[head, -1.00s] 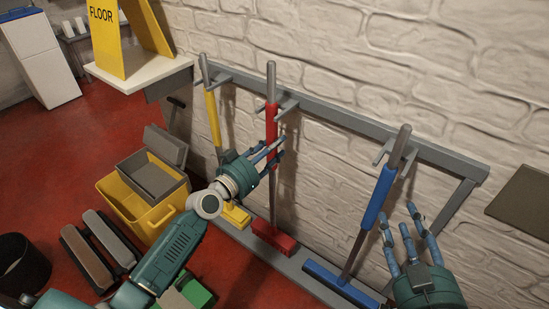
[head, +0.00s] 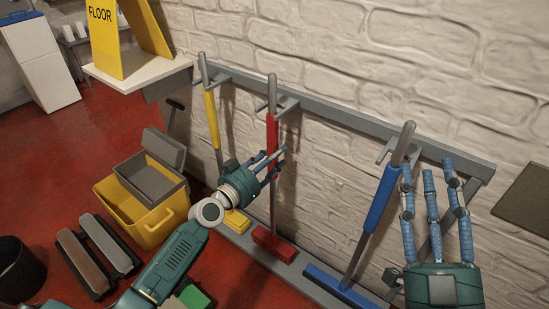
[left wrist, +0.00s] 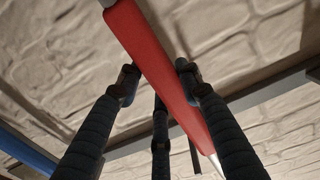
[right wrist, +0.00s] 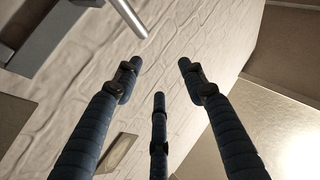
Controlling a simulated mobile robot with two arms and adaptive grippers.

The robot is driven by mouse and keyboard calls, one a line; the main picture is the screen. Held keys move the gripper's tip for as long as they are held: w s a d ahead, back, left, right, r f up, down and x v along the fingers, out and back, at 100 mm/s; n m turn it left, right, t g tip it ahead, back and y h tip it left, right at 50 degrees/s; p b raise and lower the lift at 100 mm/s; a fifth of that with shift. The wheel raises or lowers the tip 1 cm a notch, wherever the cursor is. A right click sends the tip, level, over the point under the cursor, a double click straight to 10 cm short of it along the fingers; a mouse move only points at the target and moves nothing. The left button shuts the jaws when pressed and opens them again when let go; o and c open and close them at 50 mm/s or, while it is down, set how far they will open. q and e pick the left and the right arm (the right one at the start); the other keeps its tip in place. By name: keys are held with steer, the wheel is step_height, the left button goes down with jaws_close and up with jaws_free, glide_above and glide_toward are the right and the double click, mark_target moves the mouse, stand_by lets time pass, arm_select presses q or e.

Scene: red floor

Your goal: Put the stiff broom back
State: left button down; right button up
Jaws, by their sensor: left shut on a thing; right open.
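The red broom (head: 272,130) stands nearly upright by the wall rack, its red head (head: 274,243) low at the grey bottom rail. Its handle passes at a pronged hook (head: 287,104); I cannot tell whether it rests between the prongs. My left gripper (head: 277,162) is shut on the red part of its handle, which also runs between the fingers in the left wrist view (left wrist: 160,65). My right gripper (head: 432,178) is open and empty, in front of the wall just right of the blue broom.
The yellow broom (head: 212,115) and the blue broom (head: 378,200) stand at the rack's upper rail (head: 340,122), left and right. A yellow bucket (head: 150,215), a shelf (head: 135,75) with a yellow floor sign and a dark bin (head: 20,270) are at left. Red floor lies between.

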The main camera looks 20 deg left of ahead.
arm_select(q)
steer(key=shift+r, duration=0.15)
arm_select(e)
steer(key=shift+r, duration=0.1)
arm_select(q)
steer(key=c, duration=1.2)
jaws_free()
arm_select(e)
steer(key=shift+s+r, duration=0.1)
steer(key=shift+s, duration=0.05)
